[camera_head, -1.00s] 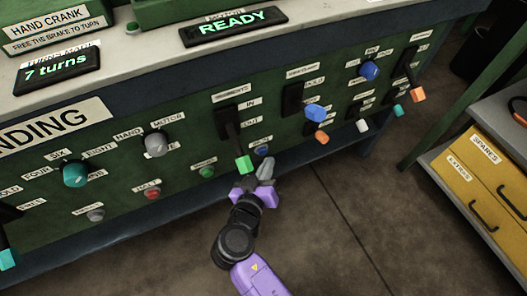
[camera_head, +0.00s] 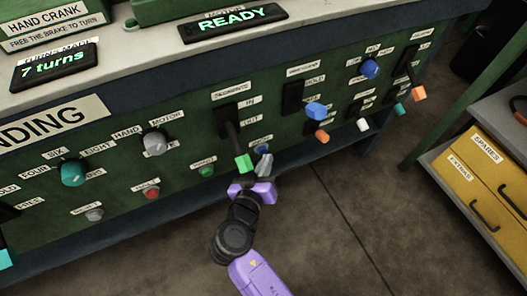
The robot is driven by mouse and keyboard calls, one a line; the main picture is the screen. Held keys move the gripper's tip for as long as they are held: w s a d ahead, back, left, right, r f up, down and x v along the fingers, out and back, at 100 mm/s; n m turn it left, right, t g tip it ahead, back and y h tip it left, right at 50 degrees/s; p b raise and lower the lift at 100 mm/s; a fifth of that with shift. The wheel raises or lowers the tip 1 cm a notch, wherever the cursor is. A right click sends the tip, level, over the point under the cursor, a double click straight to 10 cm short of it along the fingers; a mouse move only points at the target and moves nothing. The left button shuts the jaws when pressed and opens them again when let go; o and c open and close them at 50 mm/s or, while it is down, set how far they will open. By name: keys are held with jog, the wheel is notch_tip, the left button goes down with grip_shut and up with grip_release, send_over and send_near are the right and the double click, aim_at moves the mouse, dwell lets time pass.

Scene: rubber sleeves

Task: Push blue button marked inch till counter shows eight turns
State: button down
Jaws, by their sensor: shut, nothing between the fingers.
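The blue button (camera_head: 262,149) sits low on the green panel (camera_head: 120,178), right of the green-tipped lever; my fingers partly hide it, and its label is too small to read. My gripper (camera_head: 264,162), purple with grey fingers, is shut and empty, its tips at or just in front of the blue button. I cannot tell whether they touch it. The turns counter (camera_head: 54,66) at upper left reads "7 turns". A second display (camera_head: 235,22) reads "READY".
The green-tipped lever (camera_head: 243,162) hangs close left of my fingers. A green button (camera_head: 206,170) and red button (camera_head: 151,193) are further left. Blue, orange and white controls stick out to the right. A yellow drawer unit (camera_head: 480,165) stands at far right.

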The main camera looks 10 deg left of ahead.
jog(key=shift+w+a, duration=0.2)
jog(key=shift+w, duration=0.05)
dwell(0.8)
jog(key=shift+s+d, duration=0.45)
jog(key=shift+s, duration=0.15)
jog(key=shift+s, duration=0.1)
jog(key=shift+s+d+p, duration=0.3)
jog(key=shift+s+d, duration=0.4)
jog(key=shift+s, duration=0.3)
jog(key=shift+s+d+p, duration=0.25)
jog(key=shift+s+d, duration=0.45)
jog(key=shift+s, duration=0.3)
